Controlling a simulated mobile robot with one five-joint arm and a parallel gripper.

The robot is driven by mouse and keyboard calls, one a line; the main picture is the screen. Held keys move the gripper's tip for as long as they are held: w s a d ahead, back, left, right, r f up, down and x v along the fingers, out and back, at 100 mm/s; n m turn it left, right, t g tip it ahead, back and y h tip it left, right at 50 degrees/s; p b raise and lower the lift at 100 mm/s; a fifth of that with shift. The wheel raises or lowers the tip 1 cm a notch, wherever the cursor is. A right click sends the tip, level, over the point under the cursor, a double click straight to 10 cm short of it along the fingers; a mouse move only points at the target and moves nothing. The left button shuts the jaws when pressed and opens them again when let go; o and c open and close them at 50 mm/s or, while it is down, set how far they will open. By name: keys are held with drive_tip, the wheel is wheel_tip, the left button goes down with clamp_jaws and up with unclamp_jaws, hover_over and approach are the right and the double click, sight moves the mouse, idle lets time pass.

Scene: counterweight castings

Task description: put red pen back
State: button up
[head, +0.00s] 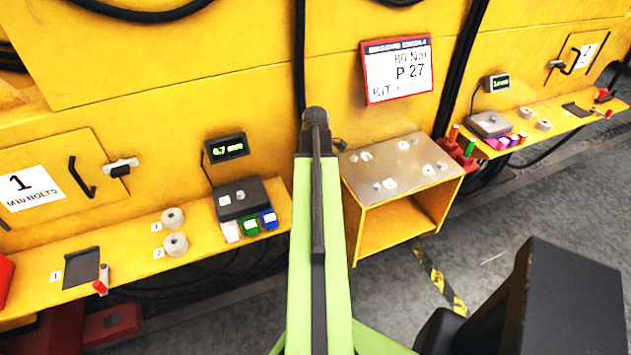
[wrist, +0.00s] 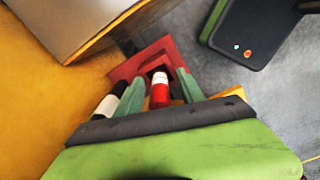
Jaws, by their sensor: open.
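The red pen (wrist: 160,92) has a white band near its upper end. In the wrist view it stands between the two green fingers of my gripper (wrist: 161,84), which is open. I cannot tell whether a finger touches it. A red holder (wrist: 125,70) lies just beyond the fingertips, around the pen's far side; whether the pen sits in it is unclear. A dark pen with a white band (wrist: 108,103) is outside the left finger. In the head view my arm hides the gripper's fingers.
A yellow stand with a grey metal top (head: 402,160) is right of my arm. A red block (head: 458,158) is beside its right end. Yellow shelves with a left scale box (head: 240,198) and rolls (head: 174,244) line the wall.

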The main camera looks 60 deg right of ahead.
wheel_tip(320, 180, up, 18)
drive_tip(key=p, duration=1.7)
drive_tip(key=shift+f, duration=0.25)
drive_tip(key=shift+r+p, duration=0.1)
drive_tip(key=shift+p, duration=0.25)
wheel_tip(320, 180, up, 7)
drive_tip(key=p, duration=0.6)
drive_tip(key=shift+p, duration=0.4)
